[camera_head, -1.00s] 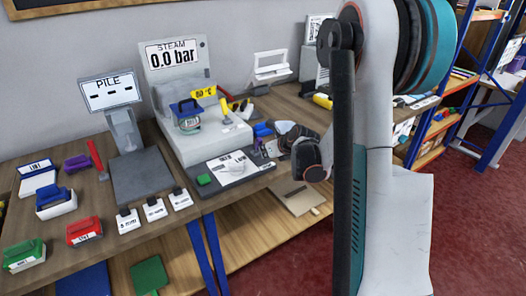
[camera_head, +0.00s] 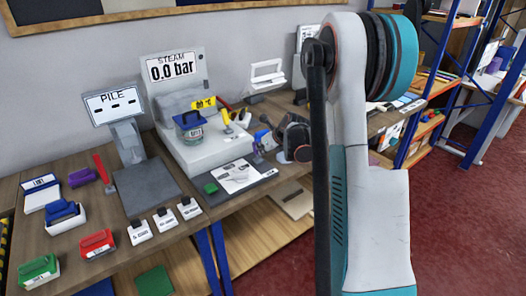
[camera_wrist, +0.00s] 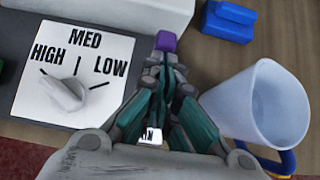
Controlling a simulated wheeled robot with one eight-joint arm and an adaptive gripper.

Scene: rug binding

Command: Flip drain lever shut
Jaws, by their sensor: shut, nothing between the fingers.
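A small lever with a purple tip (camera_wrist: 165,41) stands by the right end of the dark plate, just beyond my fingertips in the wrist view. It shows small in the head view (camera_head: 258,151). My gripper (camera_wrist: 165,68) is shut and holds nothing. The fingers overlap the lever's lower part, so I cannot tell whether they touch it. A white label (camera_wrist: 150,134) ending in "IN" shows partly between the fingers. In the head view my gripper (camera_head: 287,143) is right of the lever, its fingertips unclear.
A HIGH/MED/LOW dial (camera_wrist: 66,95) is left of my gripper. A white translucent cup (camera_wrist: 262,108) is close on the right, and a blue block (camera_wrist: 229,20) lies beyond. The steam unit (camera_head: 205,143) reads 0.0 bar.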

